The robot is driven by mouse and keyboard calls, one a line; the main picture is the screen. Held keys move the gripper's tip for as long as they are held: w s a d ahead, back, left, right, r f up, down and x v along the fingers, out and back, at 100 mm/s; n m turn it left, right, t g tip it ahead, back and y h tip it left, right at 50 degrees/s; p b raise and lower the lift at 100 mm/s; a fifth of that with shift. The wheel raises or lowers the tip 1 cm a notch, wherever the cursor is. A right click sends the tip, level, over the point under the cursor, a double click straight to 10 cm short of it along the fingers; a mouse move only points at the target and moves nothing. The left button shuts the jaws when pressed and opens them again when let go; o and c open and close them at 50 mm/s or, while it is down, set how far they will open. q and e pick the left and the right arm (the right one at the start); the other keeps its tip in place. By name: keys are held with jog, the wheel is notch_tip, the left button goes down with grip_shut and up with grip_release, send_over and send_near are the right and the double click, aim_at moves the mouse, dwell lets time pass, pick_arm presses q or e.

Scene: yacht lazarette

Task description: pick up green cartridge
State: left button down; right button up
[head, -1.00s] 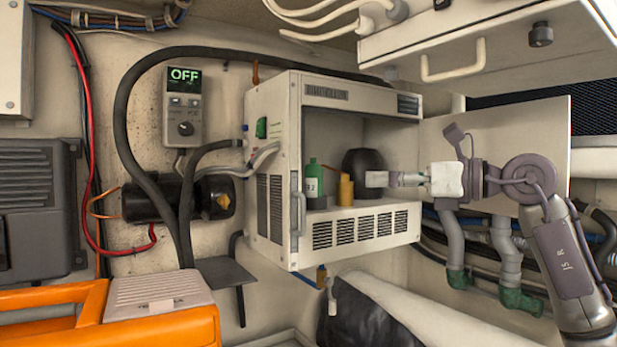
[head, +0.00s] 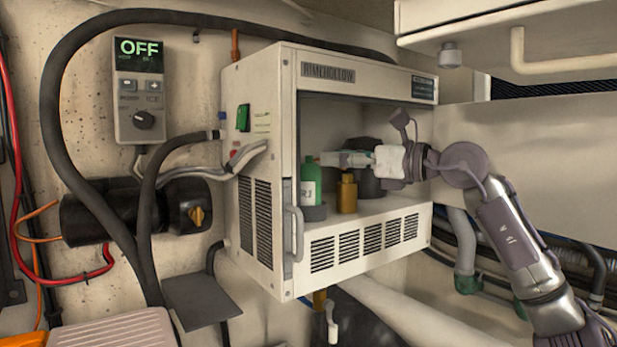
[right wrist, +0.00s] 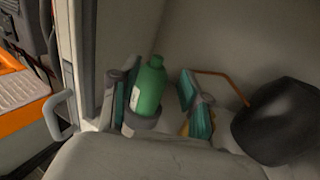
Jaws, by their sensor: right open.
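The green cartridge (head: 308,188), a bottle shape with a white label, stands upright in a dark grey holder (head: 312,213) at the left inside the open white cabinet (head: 262,235). My right gripper (head: 323,158) reaches into the cabinet from the right, its fingertips by the upper part of the cartridge. In the right wrist view the cartridge (right wrist: 149,88) is between the two open, teal-padded fingers of that gripper (right wrist: 163,86), nearer the left finger. A gap shows on its right side. My left gripper is not in view.
A brass-coloured cylinder (head: 347,195) stands just right of the cartridge, partly hidden by the right finger in the wrist view. A dark round object (right wrist: 278,122) sits farther right inside. The cabinet's left edge carries a grey handle (head: 294,233). A white drawer unit hangs above right.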

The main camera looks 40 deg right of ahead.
aim_at(309, 158)
jog(key=p+x, duration=0.5)
jog(key=x, duration=0.1)
jog(key=shift+a, duration=0.15)
jog(key=shift+w+f+p, duration=0.2)
jog(key=shift+w+p, duration=0.05)
jog(key=shift+p, duration=0.05)
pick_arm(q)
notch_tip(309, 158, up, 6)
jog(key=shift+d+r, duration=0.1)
pick_arm(e)
jog(key=shift+s, duration=0.1)
grip_shut()
